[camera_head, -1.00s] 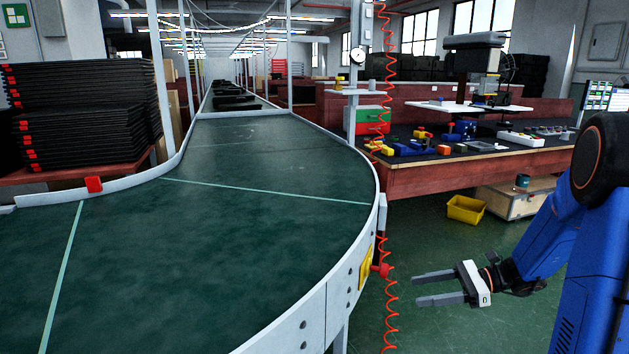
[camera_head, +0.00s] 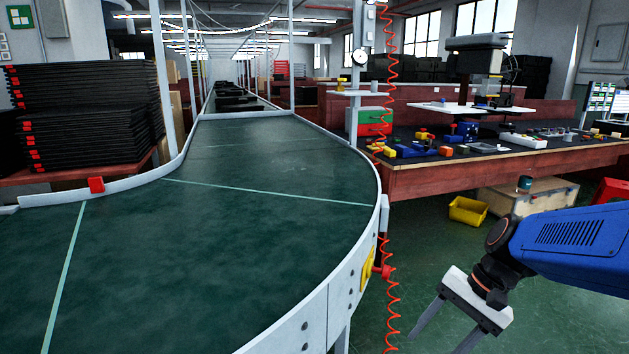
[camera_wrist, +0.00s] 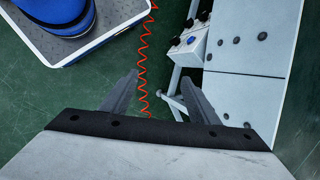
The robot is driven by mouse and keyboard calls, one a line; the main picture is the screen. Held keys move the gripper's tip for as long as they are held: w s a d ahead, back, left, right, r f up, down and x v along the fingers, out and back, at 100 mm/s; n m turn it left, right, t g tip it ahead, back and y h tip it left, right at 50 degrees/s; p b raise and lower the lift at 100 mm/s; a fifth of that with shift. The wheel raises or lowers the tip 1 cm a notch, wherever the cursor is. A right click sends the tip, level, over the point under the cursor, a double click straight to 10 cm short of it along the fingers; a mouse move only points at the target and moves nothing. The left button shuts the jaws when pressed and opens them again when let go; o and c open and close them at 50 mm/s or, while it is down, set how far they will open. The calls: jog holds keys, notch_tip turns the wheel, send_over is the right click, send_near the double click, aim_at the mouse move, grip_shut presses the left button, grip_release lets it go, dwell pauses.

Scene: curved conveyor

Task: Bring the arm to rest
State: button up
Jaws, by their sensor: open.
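My gripper (camera_head: 447,331) is at the lower right of the head view, to the right of the conveyor's outer side. Its two fingers are apart and point down and to the left, with nothing between them. In the wrist view my gripper (camera_wrist: 160,95) also shows two parted fingers, with green floor and a red coiled cord between them. My blue arm reaches in from the right edge of the head view.
The curved conveyor (camera_head: 230,250) has an empty green belt. A red coiled cord (camera_head: 391,300) hangs beside its yellow box (camera_head: 367,268). A workbench (camera_head: 430,180) with several small parts stands behind, with a yellow bin (camera_head: 467,211) and wooden crate (camera_head: 540,197) on the floor.

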jog(key=s+d+r+n+t+h, duration=0.3)
jog(key=s+d+n+t+h, duration=0.1)
jog(key=s+n, duration=0.3)
jog(key=shift+s+d+r+n+t+h, duration=0.35)
jog(key=shift+s+t+h, duration=0.15)
jog(key=shift+s+h, duration=0.2)
dwell(1.6)
